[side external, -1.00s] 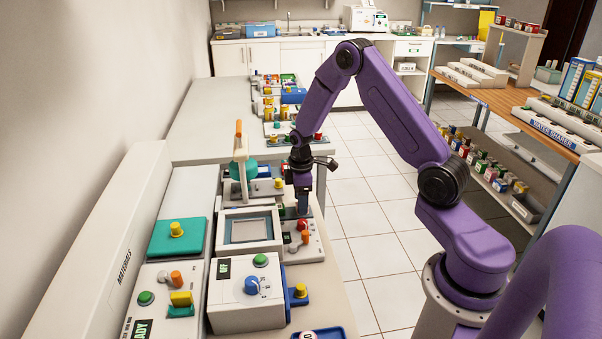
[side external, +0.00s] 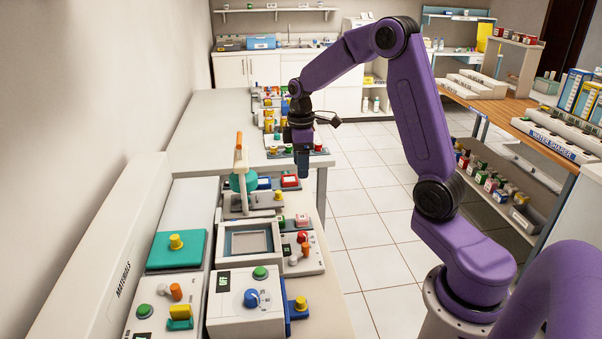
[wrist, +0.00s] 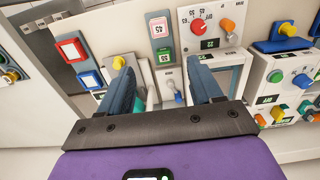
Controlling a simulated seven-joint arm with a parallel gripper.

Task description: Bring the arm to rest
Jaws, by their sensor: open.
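My gripper (side external: 303,164) hangs pointing down above the right edge of the bench, beyond the device with the red knob (side external: 302,237). In the wrist view my gripper (wrist: 165,85) shows two dark blue fingers spread apart with nothing held between them. Beyond the fingers are a panel with a red dial (wrist: 198,25), red and green buttons and a small blue-tipped lever (wrist: 177,94). My fingers appear clear of these devices in the side view.
The bench holds a grey-framed tray unit (side external: 249,243), a white box with a blue dial (side external: 251,298), a teal plate (side external: 176,250) and an upright orange-tipped handle (side external: 239,150). A wooden-topped shelf (side external: 520,110) stands at the right. Tiled floor between is open.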

